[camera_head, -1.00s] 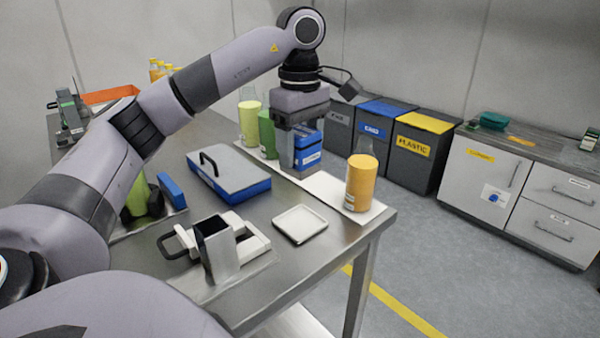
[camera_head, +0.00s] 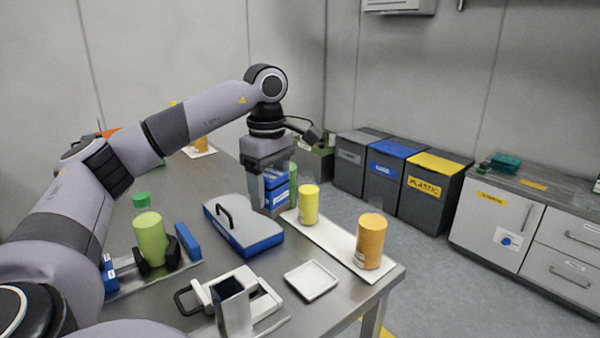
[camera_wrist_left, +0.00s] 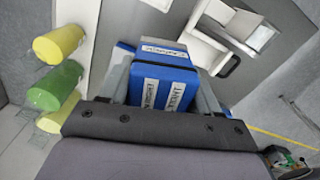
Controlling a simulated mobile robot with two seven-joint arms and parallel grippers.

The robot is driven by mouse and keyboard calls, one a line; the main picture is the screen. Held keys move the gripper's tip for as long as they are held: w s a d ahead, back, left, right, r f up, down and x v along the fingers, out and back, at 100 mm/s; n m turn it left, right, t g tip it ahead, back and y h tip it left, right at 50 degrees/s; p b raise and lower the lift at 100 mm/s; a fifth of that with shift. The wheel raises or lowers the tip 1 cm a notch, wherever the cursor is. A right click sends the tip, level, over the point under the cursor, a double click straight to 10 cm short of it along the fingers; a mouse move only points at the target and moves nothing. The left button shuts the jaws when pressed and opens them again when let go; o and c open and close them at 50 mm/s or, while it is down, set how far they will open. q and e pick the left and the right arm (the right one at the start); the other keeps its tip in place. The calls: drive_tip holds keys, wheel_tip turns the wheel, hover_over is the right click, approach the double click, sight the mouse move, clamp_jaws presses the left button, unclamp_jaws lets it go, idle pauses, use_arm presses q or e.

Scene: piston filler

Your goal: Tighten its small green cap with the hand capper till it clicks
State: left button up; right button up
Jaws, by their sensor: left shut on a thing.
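My left gripper (camera_head: 270,205) is shut on a blue block-shaped tool (camera_head: 278,188) with white labels, held upright above the far right side of the table. The blue tool also fills the space between the fingers in the left wrist view (camera_wrist_left: 163,76). I cannot tell from its shape alone whether it is the hand capper. A light green bottle (camera_head: 150,240) with a small green cap (camera_head: 141,198) stands upright in a dark clamp (camera_head: 171,252) at the left, well apart from the gripper. My right gripper is not in view.
A grey-and-blue case (camera_head: 243,228) with a black handle lies mid-table. A white device (camera_head: 258,283) and a white tray (camera_head: 311,280) are nearer. A yellow bottle (camera_head: 308,205) and an orange bottle (camera_head: 369,242) stand on a white mat (camera_head: 336,243) along the right edge.

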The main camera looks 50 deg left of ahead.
use_arm(q)
drive_tip(key=s+a+n+p, duration=0.2)
drive_tip(key=s+a+n, duration=0.1)
drive_tip(key=s+a, duration=0.7)
drive_tip(key=s+a+r+n+p, duration=0.1)
drive_tip(key=s+a+r, duration=0.1)
drive_tip(key=a, duration=0.1)
drive_tip(key=s+a+r+n, duration=0.1)
drive_tip(key=s+a+r, duration=0.1)
drive_tip(key=s+a, duration=0.1)
drive_tip(key=s+a+r+n+p, duration=0.1)
drive_tip(key=s+a+r, duration=0.1)
drive_tip(key=s+a, duration=0.1)
drive_tip(key=shift+a+r+p, duration=0.15)
drive_tip(key=shift+a+p, duration=0.15)
drive_tip(key=shift+a, duration=0.05)
drive_tip(key=b, duration=0.4)
hover_over(141, 195)
drive_tip(key=shift+s+f, duration=0.1)
drive_tip(key=shift+f, duration=1.9)
drive_tip(key=shift+f+b, duration=1)
drive_tip(key=shift+f, duration=0.1)
drive_tip(key=m, duration=0.7)
